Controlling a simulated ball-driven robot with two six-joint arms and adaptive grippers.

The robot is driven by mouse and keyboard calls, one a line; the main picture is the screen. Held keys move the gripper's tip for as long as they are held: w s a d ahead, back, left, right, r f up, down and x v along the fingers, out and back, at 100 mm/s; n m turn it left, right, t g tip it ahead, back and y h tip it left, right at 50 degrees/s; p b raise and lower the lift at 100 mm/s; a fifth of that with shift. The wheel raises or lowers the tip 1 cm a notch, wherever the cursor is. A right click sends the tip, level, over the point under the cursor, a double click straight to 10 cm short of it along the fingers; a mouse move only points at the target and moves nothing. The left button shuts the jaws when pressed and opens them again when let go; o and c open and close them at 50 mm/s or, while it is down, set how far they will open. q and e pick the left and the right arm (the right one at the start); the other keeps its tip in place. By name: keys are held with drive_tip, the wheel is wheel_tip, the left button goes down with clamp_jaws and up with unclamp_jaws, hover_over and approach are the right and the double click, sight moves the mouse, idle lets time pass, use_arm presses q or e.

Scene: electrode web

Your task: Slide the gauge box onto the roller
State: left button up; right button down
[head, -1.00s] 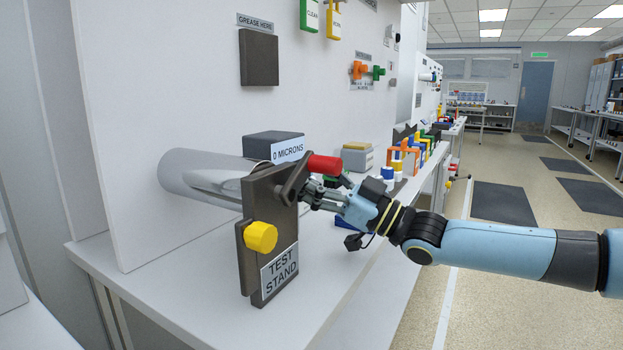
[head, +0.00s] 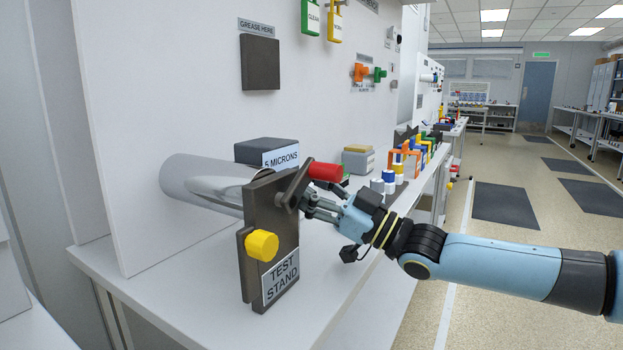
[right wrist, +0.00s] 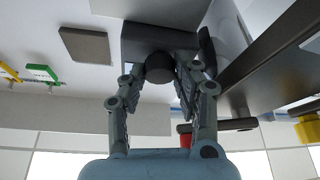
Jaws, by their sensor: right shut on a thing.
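The gauge box (head: 262,150) is dark grey with a white label reading "5 MICRONS". In the head view it sits against the far upper side of the shiny roller (head: 195,184); the contact is partly hidden. In the right wrist view the box (right wrist: 158,38) is ahead, with the roller (right wrist: 228,28) beside it. My right gripper (right wrist: 160,75) is shut on the box's round dark knob (right wrist: 160,67). In the head view the right gripper (head: 312,205) is partly hidden behind the test stand's crank arm. My left gripper is not in view.
The dark test stand (head: 258,215) with a yellow knob (head: 261,245) stands at the roller's near end. Its red crank handle (head: 325,171) is close above my right fingers. Blue-and-white cylinders (head: 383,184) stand to the right. The front bench top is clear.

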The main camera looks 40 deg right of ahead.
drive_tip(key=shift+f, duration=0.1)
drive_tip(key=c, duration=1)
unclamp_jaws()
drive_tip(key=shift+a, duration=0.2)
